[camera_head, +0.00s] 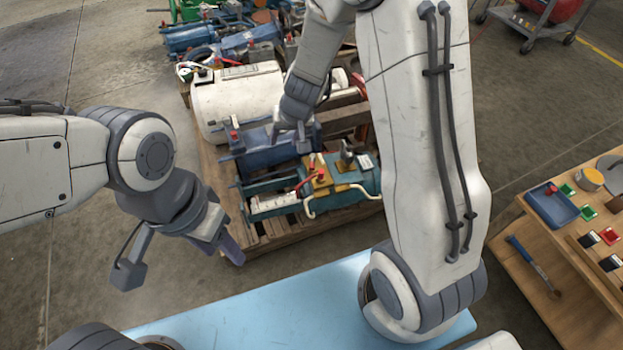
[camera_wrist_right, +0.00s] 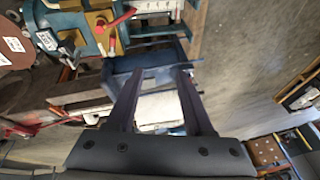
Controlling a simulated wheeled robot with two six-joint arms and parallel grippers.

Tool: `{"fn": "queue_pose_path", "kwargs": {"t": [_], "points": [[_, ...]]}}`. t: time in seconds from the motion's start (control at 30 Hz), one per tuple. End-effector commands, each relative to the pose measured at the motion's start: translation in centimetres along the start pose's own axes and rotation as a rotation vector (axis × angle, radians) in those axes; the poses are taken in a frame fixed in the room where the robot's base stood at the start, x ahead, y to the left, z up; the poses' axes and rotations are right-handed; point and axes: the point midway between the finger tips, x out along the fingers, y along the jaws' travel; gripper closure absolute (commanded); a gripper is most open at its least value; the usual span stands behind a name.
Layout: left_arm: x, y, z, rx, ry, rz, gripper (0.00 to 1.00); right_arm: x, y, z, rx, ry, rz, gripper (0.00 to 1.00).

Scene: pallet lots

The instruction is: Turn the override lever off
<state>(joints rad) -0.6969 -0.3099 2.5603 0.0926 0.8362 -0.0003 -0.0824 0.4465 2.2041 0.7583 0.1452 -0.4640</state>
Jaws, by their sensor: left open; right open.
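A teal unit (camera_head: 350,180) with a yellow top plate lies at the pallet's near side. A small red lever (camera_head: 322,170) stands on that plate; a red handle (camera_wrist_right: 118,18) shows on the teal unit in the right wrist view. A blue unit (camera_head: 268,152) behind it carries another red part (camera_head: 235,136). I cannot tell which is the override lever. My right gripper (camera_head: 292,138) hangs over the blue unit; its two fingers (camera_wrist_right: 156,72) are apart and empty in the right wrist view. My left gripper (camera_head: 232,250) is open and empty, left of the pallet's near corner.
The wooden pallet (camera_head: 277,236) also bears a white cylindrical unit (camera_head: 238,98), with more units behind. A light blue surface (camera_head: 270,310) lies in front. A wooden bench (camera_head: 545,268) with a blue tray (camera_head: 551,205) stands at right. Floor at left is clear.

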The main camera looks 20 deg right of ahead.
Motion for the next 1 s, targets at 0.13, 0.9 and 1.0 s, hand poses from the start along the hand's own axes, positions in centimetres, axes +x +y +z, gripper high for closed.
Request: {"fn": "queue_pose_path", "kwargs": {"t": [0.13,0.9,1.0], "points": [[5.7,-0.4,0.3,0.0,0.0,0.0,0.5,8.2,6.4,-0.2,0.114,0.047,0.085,0.48],[12.4,-0.9,0.6,0.0,0.001,0.0,0.5,20.3,12.6,-0.9,0.195,0.082,0.162,0.48],[12.8,-0.9,0.7,0.0,0.0,0.0,0.5,21.4,12.8,-1.1,0.195,0.082,0.162,0.48]]}}
